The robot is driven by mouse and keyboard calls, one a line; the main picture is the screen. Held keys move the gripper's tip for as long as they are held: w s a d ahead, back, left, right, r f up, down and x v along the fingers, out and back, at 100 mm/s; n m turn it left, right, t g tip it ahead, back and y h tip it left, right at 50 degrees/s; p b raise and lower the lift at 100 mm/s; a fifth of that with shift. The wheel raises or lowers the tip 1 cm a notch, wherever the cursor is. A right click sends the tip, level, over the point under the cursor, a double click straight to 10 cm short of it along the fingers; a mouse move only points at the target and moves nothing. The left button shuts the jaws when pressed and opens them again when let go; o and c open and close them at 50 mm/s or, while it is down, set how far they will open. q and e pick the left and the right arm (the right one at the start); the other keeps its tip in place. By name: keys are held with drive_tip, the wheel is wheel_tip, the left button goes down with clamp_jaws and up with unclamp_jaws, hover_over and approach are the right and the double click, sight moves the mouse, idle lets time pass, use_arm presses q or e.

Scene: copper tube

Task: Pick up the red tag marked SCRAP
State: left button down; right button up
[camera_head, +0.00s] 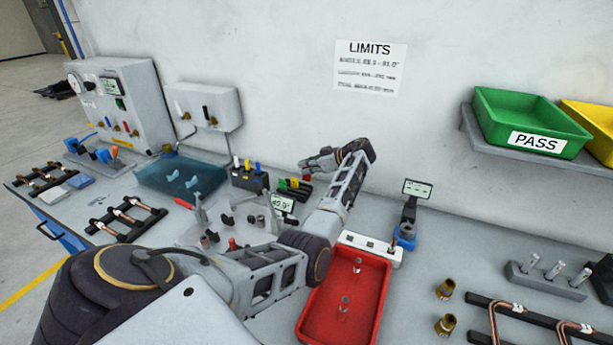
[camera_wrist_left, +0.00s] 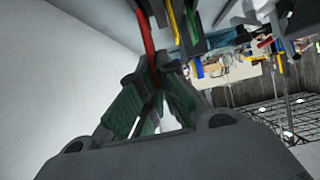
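The red tag (camera_head: 305,182) stands in a small dark rack with a yellow and a green one, behind the middle of the bench. Its lettering is too small to read. My left gripper (camera_head: 308,163) is just above and behind the rack, close to the wall. In the left wrist view the red tag (camera_wrist_left: 145,38) runs down toward the tips of my left gripper (camera_wrist_left: 160,68), and its lower end appears between the fingers. The fingers lean toward each other; whether they press on the tag I cannot tell. My right gripper is not in view.
A red tray (camera_head: 310,325) with metal pieces lies right of my left arm. A green PASS bin (camera_head: 530,108) and a yellow bin (camera_head: 592,130) sit on a wall shelf. A test stand (camera_head: 410,215), a blue tray (camera_head: 150,180) and fixtures crowd the bench. The wall is close behind.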

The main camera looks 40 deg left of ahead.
use_arm(q)
wheel_tip(320, 180, up, 5)
drive_tip(key=shift+f, duration=0.1)
drive_tip(key=shift+r, duration=0.2)
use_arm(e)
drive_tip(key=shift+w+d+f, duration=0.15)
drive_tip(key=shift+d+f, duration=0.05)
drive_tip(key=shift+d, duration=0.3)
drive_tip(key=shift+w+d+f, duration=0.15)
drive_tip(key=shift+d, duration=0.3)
